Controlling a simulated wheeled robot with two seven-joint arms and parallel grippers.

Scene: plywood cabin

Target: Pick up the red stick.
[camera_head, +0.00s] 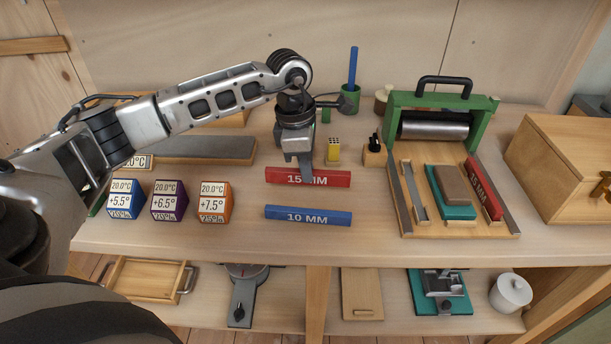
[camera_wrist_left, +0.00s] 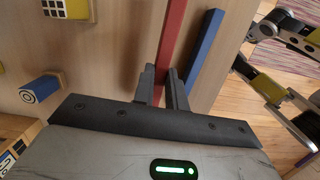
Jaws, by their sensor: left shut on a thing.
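The red stick (camera_head: 330,179), marked 15 MM, lies across the middle of the bench behind a blue stick (camera_head: 308,215) marked 10 MM. My left gripper (camera_head: 304,175) comes down over it from above and is shut on it near its middle. In the left wrist view the red stick (camera_wrist_left: 174,35) runs between the two dark fingers (camera_wrist_left: 163,92), with the blue stick (camera_wrist_left: 207,50) beside it. The stick looks level and at or very near the bench top.
Blue (camera_head: 123,202), purple (camera_head: 168,203) and orange (camera_head: 214,205) cubes stand to the left. A green-framed roller press (camera_head: 440,125) stands at the right, with another red bar (camera_head: 484,190) on its bed. A yellow block (camera_head: 333,153) and green cup (camera_head: 350,98) are behind.

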